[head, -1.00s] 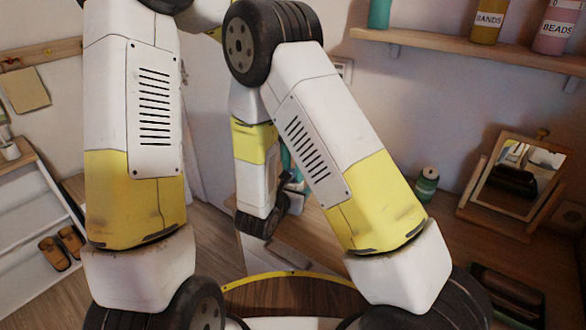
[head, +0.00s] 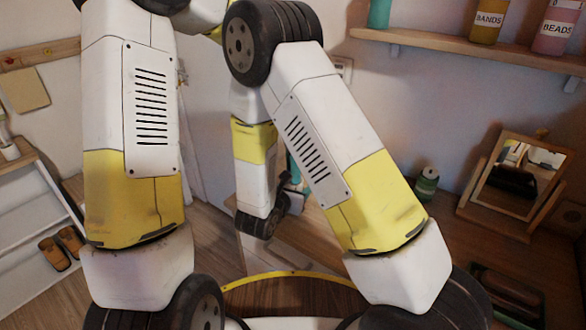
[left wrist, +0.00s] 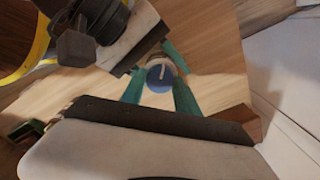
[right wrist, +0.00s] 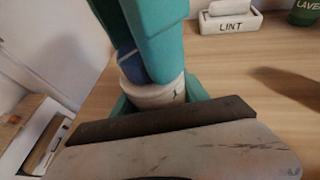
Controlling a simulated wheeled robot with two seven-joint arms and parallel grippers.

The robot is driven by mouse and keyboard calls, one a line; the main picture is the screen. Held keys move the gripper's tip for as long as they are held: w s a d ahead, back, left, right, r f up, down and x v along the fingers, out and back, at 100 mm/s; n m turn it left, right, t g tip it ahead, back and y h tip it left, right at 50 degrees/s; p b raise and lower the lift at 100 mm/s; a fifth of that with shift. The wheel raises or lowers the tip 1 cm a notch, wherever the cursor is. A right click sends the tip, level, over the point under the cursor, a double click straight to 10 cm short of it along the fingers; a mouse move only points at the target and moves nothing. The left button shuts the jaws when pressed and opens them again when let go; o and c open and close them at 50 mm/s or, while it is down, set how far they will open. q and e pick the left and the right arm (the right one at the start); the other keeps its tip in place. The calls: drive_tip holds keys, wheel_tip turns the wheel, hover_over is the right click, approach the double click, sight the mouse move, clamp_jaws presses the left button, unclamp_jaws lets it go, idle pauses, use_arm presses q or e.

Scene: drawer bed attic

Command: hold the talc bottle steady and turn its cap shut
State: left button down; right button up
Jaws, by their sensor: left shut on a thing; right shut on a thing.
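The talc bottle (right wrist: 158,96) shows as a white body in the right wrist view, upright between the teal fingers of my right gripper (right wrist: 160,104), which is shut on it. The blue cap (left wrist: 160,77) with a white mark is seen from above in the left wrist view. My left gripper (left wrist: 159,95) is shut on the cap, one teal finger each side; its fingers also stand above the bottle in the right wrist view. In the head view only a bit of my left gripper (head: 293,172) shows; my right arm hides most of the bottle.
The wooden desk (head: 395,225) carries a green jar (head: 427,184), a mirror (head: 515,180) and a dark tray (head: 507,290). A white LINT box (right wrist: 230,20) and a green pot (right wrist: 304,12) stand behind the bottle. A shelf (head: 470,47) with bottles hangs above.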

use_arm(q)
drive_tip(key=c, duration=0.9)
unclamp_jaws()
wheel_tip(320, 180, up, 12)
use_arm(e)
drive_tip(key=o, duration=1.6)
